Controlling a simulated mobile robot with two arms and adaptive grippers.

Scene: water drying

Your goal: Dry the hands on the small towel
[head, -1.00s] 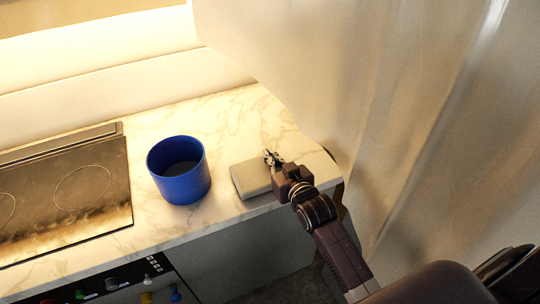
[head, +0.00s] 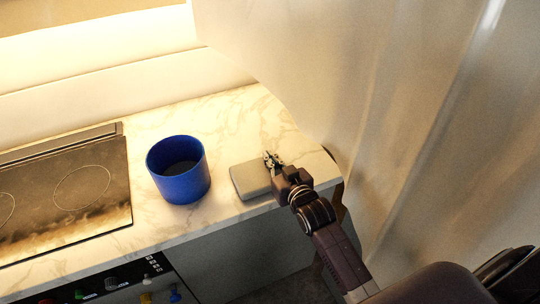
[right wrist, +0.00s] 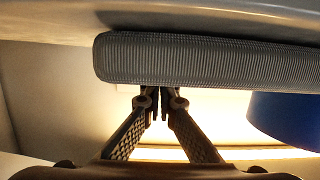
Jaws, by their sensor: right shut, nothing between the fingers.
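The small towel (head: 249,181) is a folded, pale beige pad lying flat on the counter, right of the blue pot. In the right wrist view the towel (right wrist: 205,60) shows as a grey ribbed slab with a rounded edge. My right gripper (head: 272,160) is at the towel's right end, near its far corner. In the right wrist view the gripper (right wrist: 160,105) has its fingertips together and empty, right by the towel's edge. I cannot tell whether they touch it. My left gripper is not in view.
A blue pot (head: 182,185) stands left of the towel, and it also shows in the right wrist view (right wrist: 290,118). A dark cooktop (head: 70,190) lies further left. Pale curtains (head: 420,110) hang at the right. The marble counter (head: 235,115) is clear behind the towel.

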